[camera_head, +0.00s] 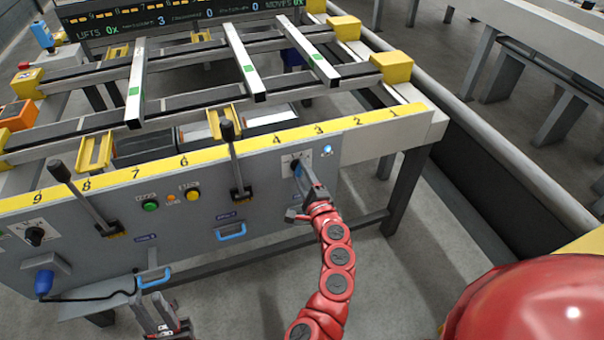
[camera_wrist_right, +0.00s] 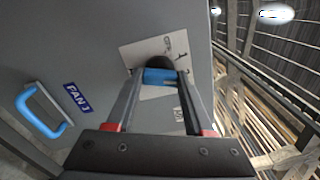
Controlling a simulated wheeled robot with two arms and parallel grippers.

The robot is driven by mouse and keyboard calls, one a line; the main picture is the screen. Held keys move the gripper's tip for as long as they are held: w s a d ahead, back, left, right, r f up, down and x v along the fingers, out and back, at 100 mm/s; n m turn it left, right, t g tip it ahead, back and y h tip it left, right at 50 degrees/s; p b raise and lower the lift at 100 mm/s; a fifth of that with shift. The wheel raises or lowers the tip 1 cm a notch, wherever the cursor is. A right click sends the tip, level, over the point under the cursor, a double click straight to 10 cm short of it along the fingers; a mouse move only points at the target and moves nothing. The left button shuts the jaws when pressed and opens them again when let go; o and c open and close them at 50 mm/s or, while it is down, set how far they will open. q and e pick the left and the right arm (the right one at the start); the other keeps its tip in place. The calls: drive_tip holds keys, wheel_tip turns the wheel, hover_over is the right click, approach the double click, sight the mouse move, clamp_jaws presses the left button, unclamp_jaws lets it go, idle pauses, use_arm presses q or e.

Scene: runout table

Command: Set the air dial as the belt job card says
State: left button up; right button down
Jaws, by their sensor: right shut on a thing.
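The air dial shows in the head view as a white plate (camera_head: 289,168) with a dark knob, on the grey panel below the yellow strip between numbers 3 and 4. In the right wrist view the plate (camera_wrist_right: 136,53) carries a black dial with a blue grip piece (camera_wrist_right: 160,76). My right gripper (camera_head: 300,174) is shut on this blue piece, one finger on each side. The pointer's setting is hidden or too small to read. My left gripper (camera_head: 160,312) hangs low in front of the panel, away from the dial; its jaw opening is unclear. I cannot make out the job card.
Two black-handled levers (camera_head: 233,155) and (camera_head: 85,200) stick up from the panel. Blue handles (camera_head: 231,232) sit lower, one labelled FAN 1 in the wrist view (camera_wrist_right: 45,115). Green (camera_head: 150,205) and yellow (camera_head: 193,195) buttons and another dial (camera_head: 35,236) lie left.

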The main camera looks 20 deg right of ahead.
drive_tip(key=shift+f, duration=0.1)
drive_tip(key=shift+c, duration=1.4)
unclamp_jaws()
drive_tip(key=shift+s, duration=0.15)
drive_tip(key=s, duration=1.7)
drive_tip(key=shift+d, duration=0.25)
drive_tip(key=shift+s, duration=0.1)
